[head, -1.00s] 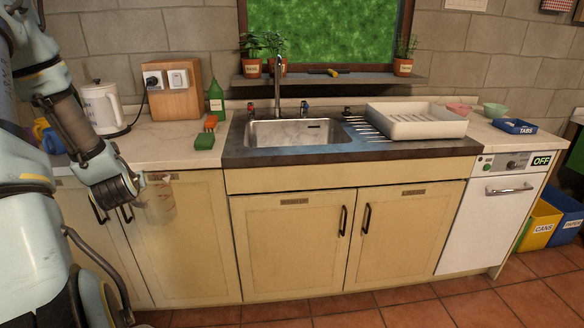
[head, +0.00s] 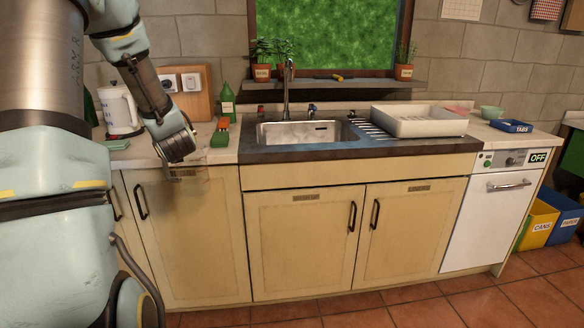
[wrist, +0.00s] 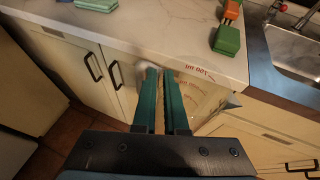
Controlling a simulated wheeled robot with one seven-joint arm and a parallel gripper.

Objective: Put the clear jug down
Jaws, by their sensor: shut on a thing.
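The clear jug (wrist: 205,95) shows in the wrist view as a see-through body with red markings, just right of my gripper's fingers. My gripper (wrist: 165,72) has its two green fingers close together, shut on the jug. In the head view my gripper (head: 182,168) points down in front of the counter's front edge, left of the sink. The jug is very faint there, against the cabinet door. It hangs in front of the counter, and its base is hard to make out.
The sink (head: 305,134) lies to the right. A white kettle (head: 117,108) and a green bottle (head: 227,98) stand farther back.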

